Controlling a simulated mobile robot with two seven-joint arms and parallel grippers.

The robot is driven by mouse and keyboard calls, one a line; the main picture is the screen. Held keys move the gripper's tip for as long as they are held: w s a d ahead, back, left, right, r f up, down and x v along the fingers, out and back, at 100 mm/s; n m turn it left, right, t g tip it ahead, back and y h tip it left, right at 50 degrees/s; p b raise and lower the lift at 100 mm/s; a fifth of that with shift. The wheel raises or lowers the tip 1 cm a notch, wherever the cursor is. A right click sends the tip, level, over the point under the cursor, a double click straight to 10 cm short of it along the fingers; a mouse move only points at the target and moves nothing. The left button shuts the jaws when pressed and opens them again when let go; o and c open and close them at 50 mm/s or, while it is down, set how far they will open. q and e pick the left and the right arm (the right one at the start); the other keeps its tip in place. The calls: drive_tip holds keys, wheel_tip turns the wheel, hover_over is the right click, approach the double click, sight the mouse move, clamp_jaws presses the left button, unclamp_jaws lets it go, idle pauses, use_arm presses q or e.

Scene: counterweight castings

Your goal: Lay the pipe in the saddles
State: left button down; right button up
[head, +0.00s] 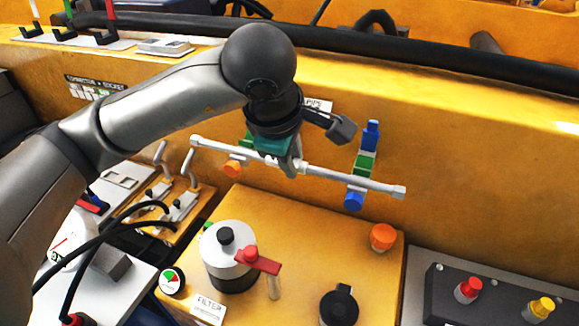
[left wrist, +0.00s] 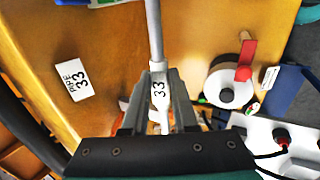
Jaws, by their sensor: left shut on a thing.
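The pale grey pipe (head: 340,177) runs across the front of the yellow casting, its right end lower in the head view. My left gripper (head: 291,166) is shut on its middle. In the left wrist view the fingers (left wrist: 159,102) close on both sides of the pipe (left wrist: 154,35), beside its "33" label. The right saddle (head: 364,163), green and blue, is crossed by the pipe near its right end. The left saddle (head: 233,168), green and orange, lies by the pipe's left part, partly hidden by my gripper. I cannot tell whether the pipe rests in the saddles. My right gripper is out of view.
Below the pipe stand a silver filter canister (head: 229,252) with a red handle, an orange cap (head: 383,237) and a black knob (head: 339,306). A dark button box (head: 490,297) is at lower right. Levers (head: 190,165) stand at left. A black hose (head: 450,60) crosses the top.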

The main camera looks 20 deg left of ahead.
use_arm(q)
drive_tip(key=w+f+b, duration=0.2)
drive_tip(key=w+b, duration=0.2)
drive_tip(key=w, duration=0.4)
drive_tip(key=shift+w+d+f, duration=0.15)
drive_tip(key=shift+w+f, duration=0.25)
drive_tip(key=c, duration=0.6)
unclamp_jaws()
drive_tip(key=shift+s, duration=0.1)
drive_tip(key=v, duration=1.5)
